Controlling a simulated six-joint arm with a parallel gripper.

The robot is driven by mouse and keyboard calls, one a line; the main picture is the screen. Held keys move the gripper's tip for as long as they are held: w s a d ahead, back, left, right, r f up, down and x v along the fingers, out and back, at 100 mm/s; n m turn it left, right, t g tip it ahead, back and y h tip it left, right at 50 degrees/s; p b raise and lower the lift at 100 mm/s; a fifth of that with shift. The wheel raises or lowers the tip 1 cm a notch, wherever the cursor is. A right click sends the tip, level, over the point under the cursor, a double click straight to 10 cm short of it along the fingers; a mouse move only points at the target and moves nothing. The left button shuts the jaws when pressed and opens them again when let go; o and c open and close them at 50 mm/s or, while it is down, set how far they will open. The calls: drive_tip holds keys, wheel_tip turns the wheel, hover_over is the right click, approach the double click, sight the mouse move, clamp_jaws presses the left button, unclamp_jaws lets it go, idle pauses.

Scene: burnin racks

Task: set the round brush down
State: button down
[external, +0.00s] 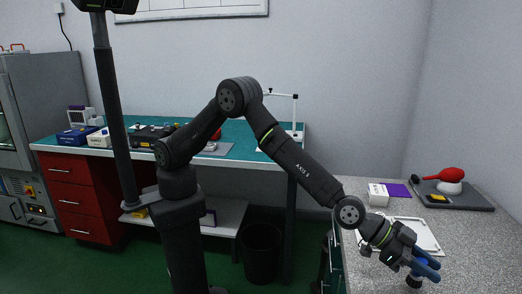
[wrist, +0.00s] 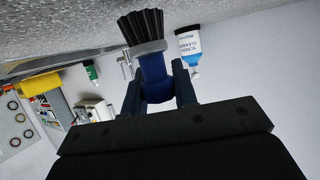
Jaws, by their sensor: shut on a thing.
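The round brush (wrist: 155,78) has a blue body, a pale metal band and a fan of black bristles. My gripper (wrist: 158,92) is shut on its blue body, with one finger on each side. In the external view my gripper (external: 424,264) is low over the speckled grey counter (external: 385,277) at the lower right. There the dark bristles of the brush (external: 413,281) point down, at or close to the counter top. I cannot tell whether they touch it. My fingers hide most of the brush body in that view.
A white tray (external: 428,236) lies just behind my gripper. A white box (external: 378,194), a purple pad (external: 399,190) and a dark tray (external: 477,202) with a red-topped white item (external: 449,181) stand farther back. A screen cleaner bottle (wrist: 187,46) shows near the brush in the wrist view.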

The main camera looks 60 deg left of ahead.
drive_tip(key=shift+f, duration=0.8)
drive_tip(key=shift+f, duration=0.1)
drive_tip(key=c, duration=1.1)
unclamp_jaws()
drive_tip(key=shift+c, duration=0.2)
drive_tip(key=shift+s+a+r, duration=0.1)
drive_tip(key=shift+a+r, duration=0.05)
drive_tip(key=shift+r, duration=0.05)
drive_tip(key=v, duration=1.1)
drive_tip(key=shift+s+a, duration=0.15)
drive_tip(key=shift+a, duration=0.15)
drive_tip(key=shift+d, duration=0.1)
drive_tip(key=x, duration=1.2)
drive_tip(key=shift+r, duration=0.1)
